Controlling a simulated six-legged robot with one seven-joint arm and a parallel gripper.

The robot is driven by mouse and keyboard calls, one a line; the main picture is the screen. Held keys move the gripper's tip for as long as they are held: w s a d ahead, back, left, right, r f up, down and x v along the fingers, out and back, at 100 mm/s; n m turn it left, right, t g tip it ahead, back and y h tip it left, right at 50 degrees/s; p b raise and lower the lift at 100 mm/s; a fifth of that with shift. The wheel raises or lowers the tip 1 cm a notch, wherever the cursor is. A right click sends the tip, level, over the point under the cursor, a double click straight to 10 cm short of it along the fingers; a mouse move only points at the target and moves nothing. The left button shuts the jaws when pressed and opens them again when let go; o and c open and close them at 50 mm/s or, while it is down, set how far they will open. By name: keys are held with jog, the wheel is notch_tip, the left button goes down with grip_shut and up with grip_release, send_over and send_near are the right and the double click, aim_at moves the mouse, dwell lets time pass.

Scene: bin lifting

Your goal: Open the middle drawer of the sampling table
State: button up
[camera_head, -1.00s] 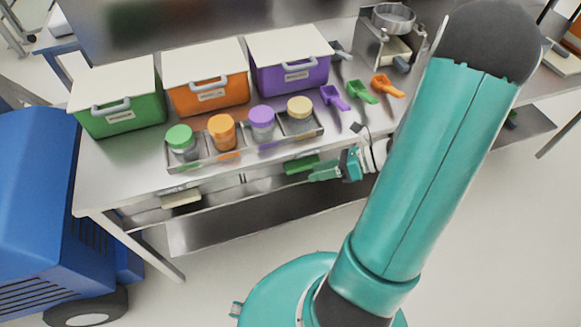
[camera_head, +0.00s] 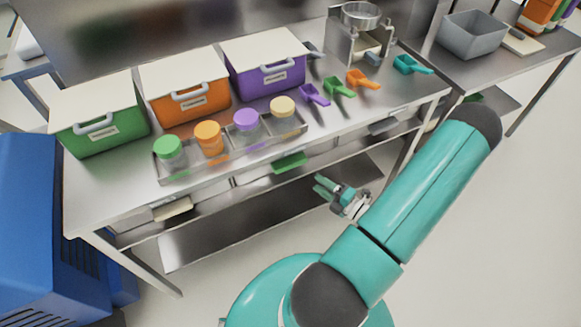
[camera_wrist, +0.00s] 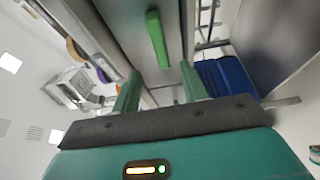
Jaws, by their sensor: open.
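The sampling table (camera_head: 95,200) has a row of drawers under its top. The middle drawer's green handle (camera_head: 290,162) shows below the front edge, and no clear gap is seen at this drawer. My gripper (camera_head: 322,188) is open and empty, apart from the handle, in front of it and to its lower right. In the wrist view the green handle (camera_wrist: 157,38) lies beyond and between my two green fingertips (camera_wrist: 160,85). The inside of the drawer is not visible.
A pale handle (camera_head: 172,208) marks the left drawer, and a grey handle (camera_head: 382,127) the right one. Lidded bins, jars in a tray (camera_head: 165,180) and coloured scoops stand on top. A lower shelf (camera_head: 220,235) runs beneath. A blue machine (camera_head: 35,215) is at left; floor at right is clear.

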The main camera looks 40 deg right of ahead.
aim_at(294, 166)
jog(key=w, duration=0.3)
jog(key=w+a, duration=0.1)
jog(key=w, duration=0.7)
jog(key=shift+w+a, duration=0.2)
jog(key=shift+w, duration=0.05)
grip_shut()
